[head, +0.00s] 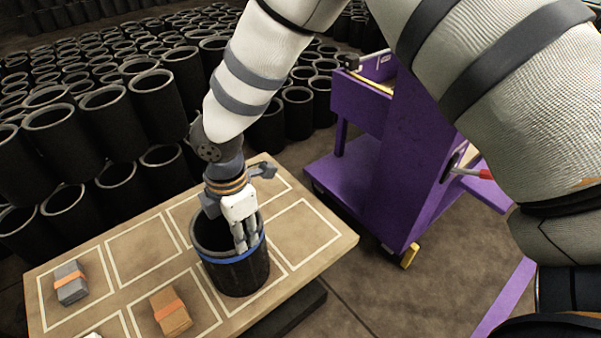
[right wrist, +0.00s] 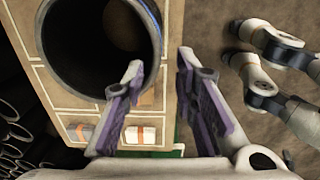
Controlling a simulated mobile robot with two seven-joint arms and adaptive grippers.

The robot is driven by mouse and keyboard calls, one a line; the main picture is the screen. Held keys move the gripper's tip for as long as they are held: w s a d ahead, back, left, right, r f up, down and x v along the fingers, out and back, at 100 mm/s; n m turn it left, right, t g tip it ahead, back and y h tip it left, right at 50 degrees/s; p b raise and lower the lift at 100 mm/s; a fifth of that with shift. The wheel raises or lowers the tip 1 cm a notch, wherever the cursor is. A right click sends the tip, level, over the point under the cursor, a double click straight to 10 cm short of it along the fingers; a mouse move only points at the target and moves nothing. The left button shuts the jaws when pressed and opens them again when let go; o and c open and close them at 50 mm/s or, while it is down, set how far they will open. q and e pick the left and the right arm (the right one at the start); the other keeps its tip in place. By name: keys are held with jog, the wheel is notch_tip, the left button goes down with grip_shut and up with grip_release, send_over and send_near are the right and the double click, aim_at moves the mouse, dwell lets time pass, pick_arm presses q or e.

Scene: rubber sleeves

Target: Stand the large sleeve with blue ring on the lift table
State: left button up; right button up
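The large dark sleeve with a blue ring (head: 236,274) stands upright on the tan, white-lined top (head: 318,257) of what looks like the lift table. Its open end faces up. In the right wrist view the sleeve (right wrist: 50,45) fills the upper left, with its dark inside showing. My right gripper (head: 245,244) is over the sleeve's rim in the head view, fingers pointing down. In the right wrist view its two fingers (right wrist: 162,80) are apart, and the left one overlaps the sleeve's edge. I cannot tell whether it touches. My left gripper is out of view.
A grey block with an orange band (head: 70,284) and a brown banded block (head: 171,311) lie on the table at left. Stacked black sleeves (head: 65,140) fill the background. A purple wheeled cart (head: 395,160) stands right of the table, with bare floor between.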

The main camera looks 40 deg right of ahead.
jog(key=s+a+f+m+g+y, duration=0.15)
jog(key=s+f+m, duration=0.35)
jog(key=s, duration=0.5)
jog(key=s+f+m+g+y, duration=0.1)
jog(key=s+f+m+g, duration=0.15)
jog(key=s+f, duration=0.6)
jog(key=s+d+m+h, duration=0.1)
jog(key=s+d+m, duration=0.4)
jog(key=s, duration=0.6)
jog(key=s+d+m+h, duration=0.1)
jog(key=s+d+m, duration=0.4)
jog(key=s, duration=0.7)
jog(key=shift+m+g, duration=0.3)
jog(key=shift+m, duration=0.35)
